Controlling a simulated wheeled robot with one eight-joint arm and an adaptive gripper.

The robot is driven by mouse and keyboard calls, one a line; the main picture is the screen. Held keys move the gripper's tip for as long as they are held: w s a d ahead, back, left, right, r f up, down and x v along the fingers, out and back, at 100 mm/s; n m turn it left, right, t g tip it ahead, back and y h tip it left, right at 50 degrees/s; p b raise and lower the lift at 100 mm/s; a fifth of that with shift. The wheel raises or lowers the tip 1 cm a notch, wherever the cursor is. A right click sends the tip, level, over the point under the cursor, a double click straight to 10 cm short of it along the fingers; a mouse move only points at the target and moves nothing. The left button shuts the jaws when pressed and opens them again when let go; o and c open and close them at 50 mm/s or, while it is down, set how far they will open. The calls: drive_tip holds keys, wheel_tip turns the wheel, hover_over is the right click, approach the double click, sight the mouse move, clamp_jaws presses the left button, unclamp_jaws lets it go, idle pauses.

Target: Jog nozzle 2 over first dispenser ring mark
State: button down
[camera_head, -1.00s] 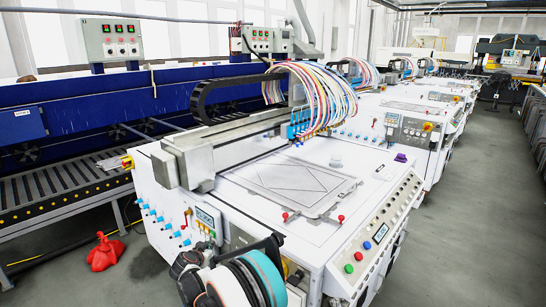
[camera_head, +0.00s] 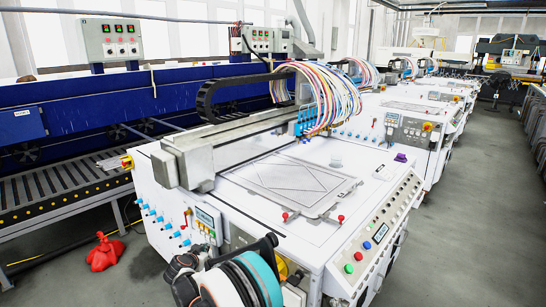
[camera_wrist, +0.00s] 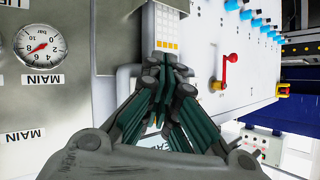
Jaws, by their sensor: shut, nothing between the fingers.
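The nozzle carriage (camera_head: 306,123), with blue nozzle blocks and a bundle of coloured hoses, sits on the gantry beam (camera_head: 235,142) above the white machine bed. Individual nozzles are too small to tell apart. A small pale round piece (camera_head: 335,163) stands on the bed right of the carriage; I cannot make out a ring mark. My gripper (camera_wrist: 168,66) is shut and empty, its fingertips at the edge of a keypad (camera_wrist: 167,23) with yellow buttons. I cannot tell whether they touch it. The keypad's end near the fingertips is partly hidden. My arm hides the gripper in the head view.
A red lever (camera_wrist: 230,72) stands out right of my gripper. A pressure gauge (camera_wrist: 40,45) is at left, and blue knobs (camera_wrist: 245,14) line the upper right. A framed plate (camera_head: 290,183) lies on the bed. A red object (camera_head: 104,252) stands on the floor.

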drive_tip(key=s+a, duration=0.3)
drive_tip(key=shift+s+a, duration=0.15)
drive_tip(key=shift+s, duration=0.25)
idle(2.5)
